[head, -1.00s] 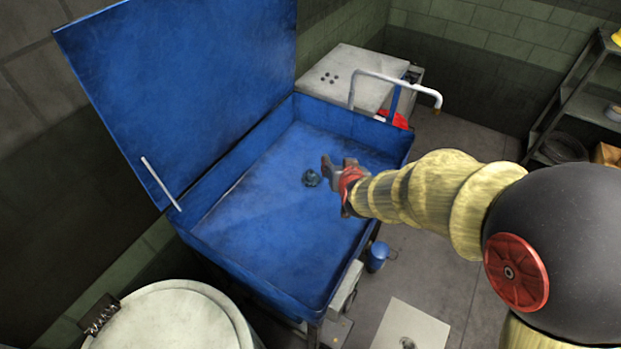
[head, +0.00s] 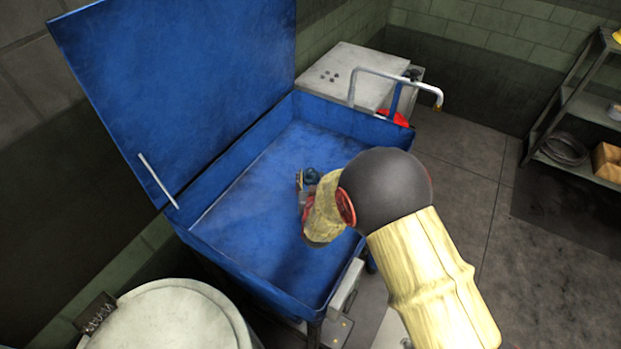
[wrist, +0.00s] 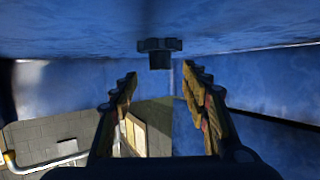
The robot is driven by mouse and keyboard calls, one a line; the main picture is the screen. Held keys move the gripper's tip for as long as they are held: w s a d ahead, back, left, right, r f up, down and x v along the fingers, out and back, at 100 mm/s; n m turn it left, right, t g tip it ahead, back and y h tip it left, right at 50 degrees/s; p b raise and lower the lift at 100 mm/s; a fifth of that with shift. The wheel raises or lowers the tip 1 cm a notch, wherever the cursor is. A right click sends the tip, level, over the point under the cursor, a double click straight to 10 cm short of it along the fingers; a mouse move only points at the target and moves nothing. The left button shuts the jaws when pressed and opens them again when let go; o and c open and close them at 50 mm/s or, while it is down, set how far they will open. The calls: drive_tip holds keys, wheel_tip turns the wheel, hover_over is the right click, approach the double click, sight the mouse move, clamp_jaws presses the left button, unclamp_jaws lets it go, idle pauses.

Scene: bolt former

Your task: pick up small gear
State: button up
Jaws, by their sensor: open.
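The small gear (head: 311,176) is a dark toothed piece on the floor of the blue basin (head: 262,235). In the wrist view the gear (wrist: 160,52) shows beyond the fingertips, between their lines, with a toothed disc and a narrower hub. My gripper (head: 303,185) is low in the basin, right beside the gear in the head view. In the wrist view my gripper (wrist: 158,78) is open, with nothing between its fingers. The gear's lower left side is partly hidden by my gripper in the head view.
The basin's raised blue lid (head: 180,80) stands at the back left, and its walls surround the gear. A round pale drum (head: 175,318) stands at the front left. The basin floor around is clear.

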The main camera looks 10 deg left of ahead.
sight(311, 173)
drive_tip(key=b+x, duration=0.1)
drive_tip(key=x, duration=0.2)
drive_tip(key=shift+w+a+f, duration=0.15)
drive_tip(key=shift+w+f, duration=0.15)
drive_tip(key=c, duration=0.3)
clamp_jaws()
drive_tip(key=shift+r, duration=0.15)
